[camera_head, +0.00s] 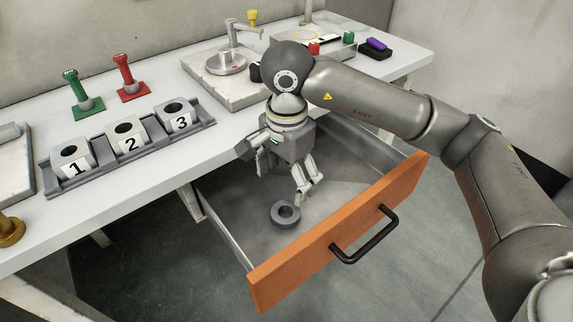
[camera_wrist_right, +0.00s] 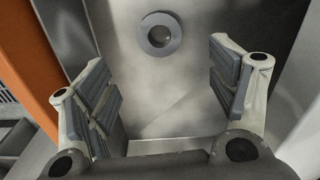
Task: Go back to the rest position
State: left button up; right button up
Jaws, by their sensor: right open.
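My right gripper (camera_head: 286,182) is open and empty, reaching down over the open drawer (camera_head: 340,232). In the right wrist view the two fingers of the gripper (camera_wrist_right: 168,95) are spread wide apart with nothing between them. A grey ring (camera_head: 285,213) lies flat on the drawer floor, just in front of the fingers and apart from them. The ring also shows in the right wrist view (camera_wrist_right: 161,34), beyond the fingertips. My left gripper is in neither view.
The drawer has an orange front with a black handle (camera_head: 365,238). On the white table (camera_head: 150,190) stand a rack (camera_head: 100,172) of numbered blocks, a green stand (camera_head: 84,95), a red stand (camera_head: 130,80) and a lapping plate (camera_head: 227,63). A purple block (camera_head: 377,45) lies at the back right.

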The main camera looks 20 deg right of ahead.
jog(key=shift+r, duration=0.95)
